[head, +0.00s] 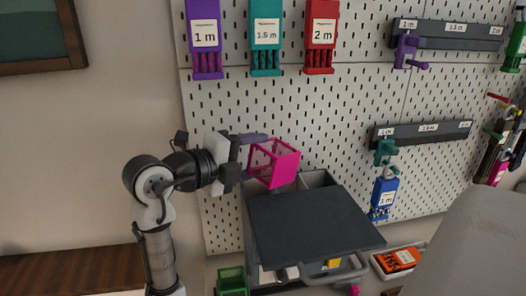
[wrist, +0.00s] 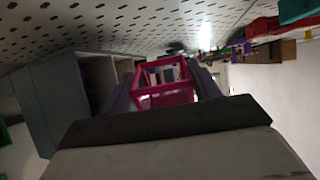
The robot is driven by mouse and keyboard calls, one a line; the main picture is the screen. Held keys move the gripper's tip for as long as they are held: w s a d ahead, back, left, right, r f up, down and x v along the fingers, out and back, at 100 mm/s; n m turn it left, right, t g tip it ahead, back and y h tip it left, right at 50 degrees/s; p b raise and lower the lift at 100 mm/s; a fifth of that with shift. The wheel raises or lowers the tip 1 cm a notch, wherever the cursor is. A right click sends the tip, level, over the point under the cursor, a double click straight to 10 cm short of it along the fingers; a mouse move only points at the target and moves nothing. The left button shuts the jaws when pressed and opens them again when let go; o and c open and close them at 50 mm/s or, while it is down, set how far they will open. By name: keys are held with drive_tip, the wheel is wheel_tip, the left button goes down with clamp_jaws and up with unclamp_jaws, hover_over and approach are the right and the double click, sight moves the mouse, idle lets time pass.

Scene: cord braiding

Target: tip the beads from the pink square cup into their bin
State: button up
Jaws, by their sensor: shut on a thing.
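The pink square cup (head: 285,166) is held in the air by my gripper (head: 258,150), in front of the pegboard and above the dark-topped cart. The cup is tilted in the head view. In the wrist view the pink cup (wrist: 165,84) sits between the two grey fingers of my gripper (wrist: 162,92), which are shut on it. I cannot make out any beads in the cup. Behind the cart's dark top are open grey bins (head: 315,179), partly hidden by the cup. What they hold cannot be seen.
The cart's dark flat top (head: 310,225) lies below the cup. A pegboard (head: 345,110) with hanging tools stands close behind. A green box (head: 232,280) is at the cart's lower left, and a tray with an orange item (head: 400,259) is at right.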

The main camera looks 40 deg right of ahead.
drive_tip(key=r+m, duration=0.1)
drive_tip(key=m, duration=0.1)
drive_tip(key=r+m+t, duration=0.1)
drive_tip(key=shift+s+m+b, duration=0.1)
drive_tip(key=shift+m+b, duration=0.25)
drive_tip(key=shift+m, duration=0.05)
drive_tip(key=shift+f+m+b, duration=0.15)
drive_tip(key=shift+m+b, duration=0.25)
drive_tip(key=shift+b, duration=0.45)
drive_tip(key=shift+r+m+t+b, duration=0.35)
drive_tip(key=shift+m+b, duration=0.35)
drive_tip(key=shift+b, duration=0.3)
drive_tip(key=shift+r+m+t+h+b, duration=0.4)
drive_tip(key=shift+r+m+b, duration=0.2)
drive_tip(key=shift+m+b, duration=0.6)
drive_tip(key=shift+r+m+b, duration=0.4)
drive_tip(key=shift+r+m, duration=0.1)
drive_tip(key=shift+m, duration=0.2)
